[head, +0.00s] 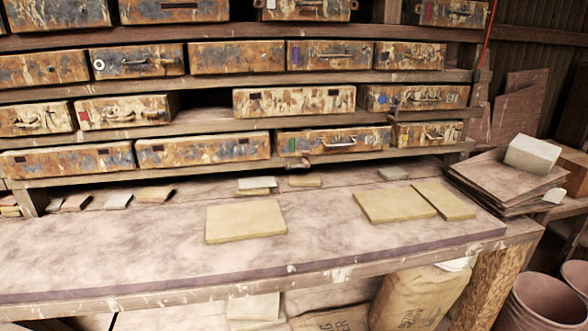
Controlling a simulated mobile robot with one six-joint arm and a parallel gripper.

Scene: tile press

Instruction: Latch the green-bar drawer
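The green-bar drawer (366,143) is in the lowest drawer row, right of centre. Its rusty, paint-flaked front has a small green upright bar (292,146) at the left and a pale handle (338,143) in the middle. A small brown piece (301,163) sits at its lower left edge; I cannot tell if it is a latch. The front looks close to its neighbours' fronts, and I cannot tell if it is fully shut. My gripper is not in view.
A workbench (130,255) runs below the drawers. Yellowish slabs (245,221) (395,204) and smaller tiles (258,183) lie on it. Stacked boards (505,180) with a pale block (531,155) stand at the right. Sacks (420,297) and buckets (545,300) are lower right.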

